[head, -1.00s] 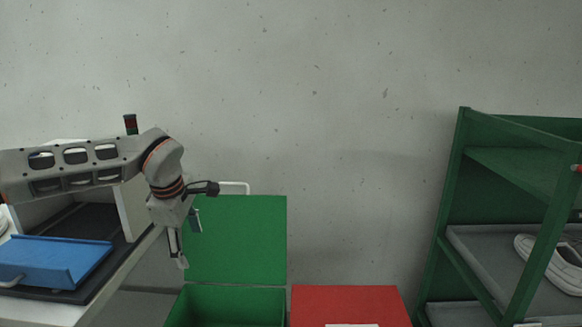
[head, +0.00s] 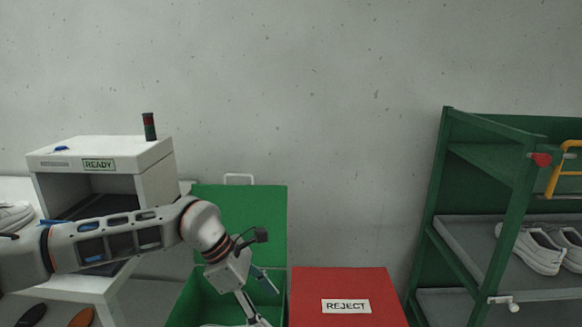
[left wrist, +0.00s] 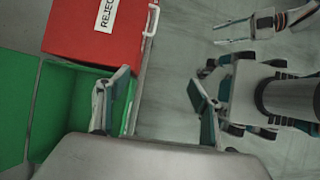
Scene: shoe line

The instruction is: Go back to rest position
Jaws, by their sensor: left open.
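My left gripper (head: 262,305) hangs at the end of my left arm, over the open green box (head: 239,225) in the head view. In the left wrist view its two fingers (left wrist: 158,103) stand wide apart with nothing between them. The green box and the red box are beyond and beside the left finger there. My right gripper (left wrist: 233,31) shows at the top right of the left wrist view, with its two fingers apart and nothing seen between them. It is outside the head view.
The red REJECT box (head: 346,289) stands right of the green box. A white machine with a READY sign (head: 98,164) is at the left, partly hidden by my arm. A green rack (head: 434,205) holding white shoes (head: 532,249) stands at the right. Bare floor (left wrist: 180,60) lies beside the red box.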

